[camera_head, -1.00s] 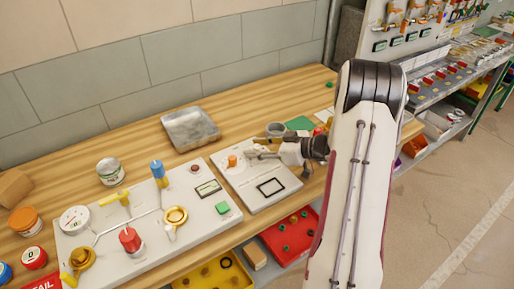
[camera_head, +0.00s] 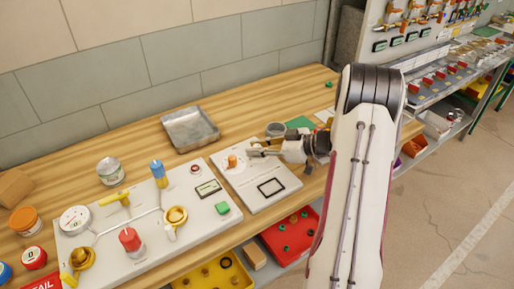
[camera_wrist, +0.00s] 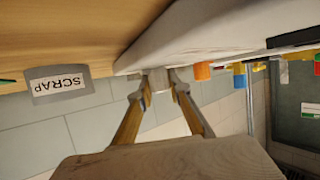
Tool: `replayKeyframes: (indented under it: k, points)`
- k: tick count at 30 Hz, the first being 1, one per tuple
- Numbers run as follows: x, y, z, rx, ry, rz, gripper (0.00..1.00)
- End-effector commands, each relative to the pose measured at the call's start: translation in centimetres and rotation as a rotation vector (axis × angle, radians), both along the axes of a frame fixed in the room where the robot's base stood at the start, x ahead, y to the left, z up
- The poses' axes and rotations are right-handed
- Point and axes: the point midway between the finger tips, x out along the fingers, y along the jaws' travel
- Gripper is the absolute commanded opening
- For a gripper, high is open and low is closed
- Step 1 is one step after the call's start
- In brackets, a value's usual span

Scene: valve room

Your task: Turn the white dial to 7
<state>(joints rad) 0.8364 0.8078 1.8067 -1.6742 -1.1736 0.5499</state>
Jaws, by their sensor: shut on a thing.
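The white dial (camera_wrist: 158,80) shows in the wrist view as a pale knob on the edge-on white panel, between my fingertips. My gripper (camera_wrist: 160,90) is shut on it, with one finger on each side. In the head view my gripper (camera_head: 264,152) reaches in from the right over the small white panel (camera_head: 247,196), close to its orange knob (camera_head: 232,161). There the fingers largely hide the dial. I cannot read its number or pointer in either view.
A larger panel (camera_head: 108,247) with valves, gauge and green button stands to the left. A metal tray (camera_head: 190,128) lies behind. A grey cup (camera_head: 275,129) stands just behind my gripper; a SCRAP label (camera_wrist: 57,84) shows in the wrist view. Bins sit below the bench front.

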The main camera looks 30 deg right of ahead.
Motion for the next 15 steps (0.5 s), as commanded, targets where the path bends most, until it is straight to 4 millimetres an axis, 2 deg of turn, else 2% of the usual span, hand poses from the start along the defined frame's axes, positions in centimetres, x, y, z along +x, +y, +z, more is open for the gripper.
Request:
replayKeyframes:
  k: [3, 4, 5, 15]
  points:
    - [-0.01, 0.02, 0.02, -0.001, -0.001, 0.0, 0.0]
    - [-0.01, 0.02, 0.02, -0.001, -0.001, 0.0, 0.26]
    - [-0.01, 0.01, 0.02, -0.001, -0.001, 0.0, 0.34]
    - [-0.02, -0.02, 0.01, 0.0, 0.0, -0.001, 0.36]
